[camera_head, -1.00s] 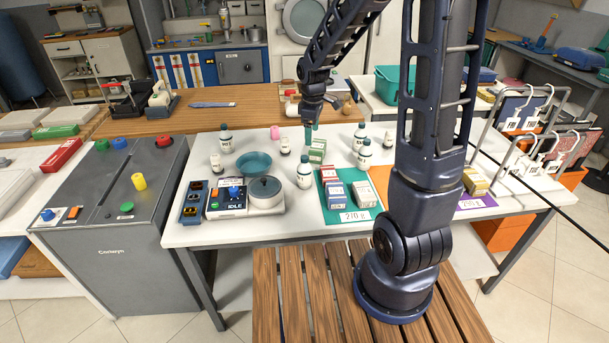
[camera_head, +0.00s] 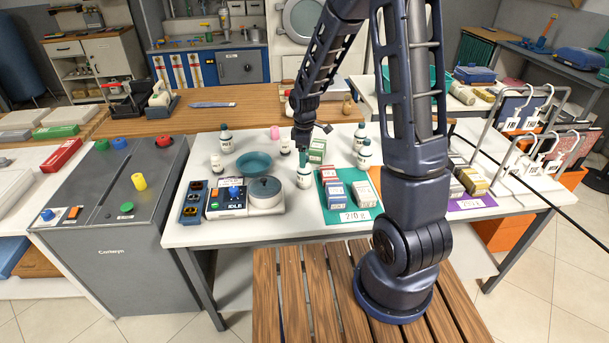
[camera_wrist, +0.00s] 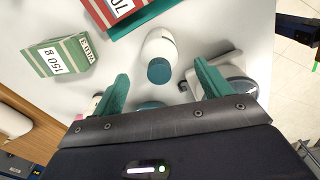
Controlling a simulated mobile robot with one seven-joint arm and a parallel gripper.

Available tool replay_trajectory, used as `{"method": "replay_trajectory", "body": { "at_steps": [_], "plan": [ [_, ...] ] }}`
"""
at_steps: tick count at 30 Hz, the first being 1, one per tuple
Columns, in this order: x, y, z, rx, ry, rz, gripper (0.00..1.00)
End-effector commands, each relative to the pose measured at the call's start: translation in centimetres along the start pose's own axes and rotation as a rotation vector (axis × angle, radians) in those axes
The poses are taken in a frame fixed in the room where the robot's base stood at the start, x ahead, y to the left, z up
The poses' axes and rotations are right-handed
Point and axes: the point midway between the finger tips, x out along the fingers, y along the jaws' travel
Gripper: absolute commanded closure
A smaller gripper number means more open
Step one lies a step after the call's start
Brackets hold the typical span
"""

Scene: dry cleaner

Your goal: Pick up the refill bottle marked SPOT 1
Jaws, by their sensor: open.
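Several white bottles with dark green caps stand on the white table, and their labels are too small to read. One bottle (camera_head: 304,178) stands upright in the middle of the table, left of the green mat. My gripper (camera_head: 302,155) is above this bottle, pointing down, close to its cap. In the wrist view a white bottle with a dark green cap (camera_wrist: 159,58) is seen from above, between and beyond the open green fingers of my gripper (camera_wrist: 162,88). No label text shows there. Other bottles stand at the back left (camera_head: 226,139) and the right (camera_head: 364,155).
A green mat (camera_head: 364,215) with small boxes lies right of the middle bottle. A scale with a pot (camera_head: 265,193) stands to its left, and a teal bowl (camera_head: 254,163) behind that. A green-and-white box (camera_head: 317,150) stands behind the bottle.

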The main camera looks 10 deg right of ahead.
Motion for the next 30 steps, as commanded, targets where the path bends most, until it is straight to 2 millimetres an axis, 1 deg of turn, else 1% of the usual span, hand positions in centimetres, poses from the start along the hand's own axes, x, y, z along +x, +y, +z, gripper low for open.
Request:
{"method": "replay_trajectory", "body": {
  "at_steps": [3, 6, 9, 13, 19, 20, 21, 23, 24, 29, 30],
  "plan": [
    [1.7, 0.0, 0.1, 0.0, -0.003, -0.004, 0.23],
    [3.0, 0.0, 0.0, -0.001, -0.002, -0.004, 0.23],
    [3.9, 0.0, 0.0, 0.0, -0.001, -0.002, 0.23],
    [4.4, 0.1, 0.0, 0.001, -0.001, -0.001, 0.23],
    [4.4, 0.1, 0.0, 0.001, 0.0, -0.001, 0.23],
    [4.4, 0.1, 0.0, 0.001, 0.0, -0.001, 0.25],
    [4.4, 0.1, 0.0, 0.001, 0.0, -0.001, 0.33],
    [4.4, 0.1, 0.0, 0.001, 0.0, -0.001, 0.45],
    [4.4, 0.1, 0.0, 0.001, 0.0, -0.001, 0.53],
    [4.4, 0.1, 0.0, 0.001, 0.0, 0.0, 0.84],
    [4.4, 0.1, 0.0, 0.001, 0.0, -0.001, 0.92]
  ]
}}
